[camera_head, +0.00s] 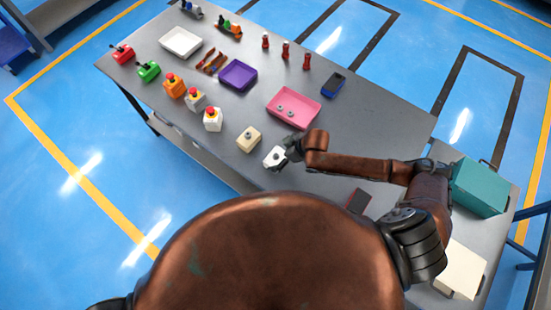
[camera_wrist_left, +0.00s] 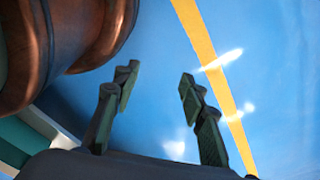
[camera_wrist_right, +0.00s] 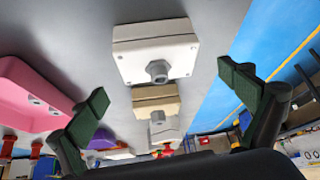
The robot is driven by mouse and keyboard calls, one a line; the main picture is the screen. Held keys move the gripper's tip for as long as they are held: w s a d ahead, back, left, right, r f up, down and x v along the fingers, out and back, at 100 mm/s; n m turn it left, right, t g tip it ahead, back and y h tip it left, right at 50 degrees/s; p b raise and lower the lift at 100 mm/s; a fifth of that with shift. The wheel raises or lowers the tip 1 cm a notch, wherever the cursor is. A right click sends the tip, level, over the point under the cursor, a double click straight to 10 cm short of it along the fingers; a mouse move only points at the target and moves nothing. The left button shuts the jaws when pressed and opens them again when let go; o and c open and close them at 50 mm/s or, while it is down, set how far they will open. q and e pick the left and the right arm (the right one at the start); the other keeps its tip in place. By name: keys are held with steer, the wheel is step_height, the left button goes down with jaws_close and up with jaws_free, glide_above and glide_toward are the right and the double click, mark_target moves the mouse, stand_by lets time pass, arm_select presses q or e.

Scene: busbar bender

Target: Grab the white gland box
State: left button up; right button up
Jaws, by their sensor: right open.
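The white gland box (camera_head: 274,157) stands on the grey table near its front edge, beside my right gripper (camera_head: 291,149). In the right wrist view the white gland box (camera_wrist_right: 156,55) shows its round grey gland and sits ahead of the open fingers of my right gripper (camera_wrist_right: 175,100). The fingers are spread and hold nothing; the box is apart from them in that view. A beige gland box (camera_head: 249,139) stands just left of the white one. My left gripper (camera_wrist_left: 155,105) is open and empty over the blue floor.
A pink tray (camera_head: 311,115) with small glands lies behind the white box. Several push-button boxes, such as a white one with a red button (camera_head: 213,120), stand along the front edge to the left. A teal box (camera_head: 480,187) stands at right.

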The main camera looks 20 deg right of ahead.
steer(key=shift+w+a+f, duration=0.2)
steer(key=shift+w+f, duration=0.2)
steer(key=shift+f, duration=0.1)
steer(key=shift+w+a+f, duration=0.15)
steer(key=shift+w+f, duration=0.25)
steer(key=shift+f, duration=0.1)
steer(key=shift+s+r, duration=0.15)
steer(key=shift+s, duration=0.3)
steer(key=shift+w, duration=0.1)
steer(key=shift+c, duration=0.8)
steer(key=shift+w, duration=0.1)
steer(key=shift+c, duration=0.7)
steer(key=c, duration=1)
arm_select(q)
steer(key=shift+w+r, duration=0.1)
arm_select(e)
steer(key=shift+c, duration=0.4)
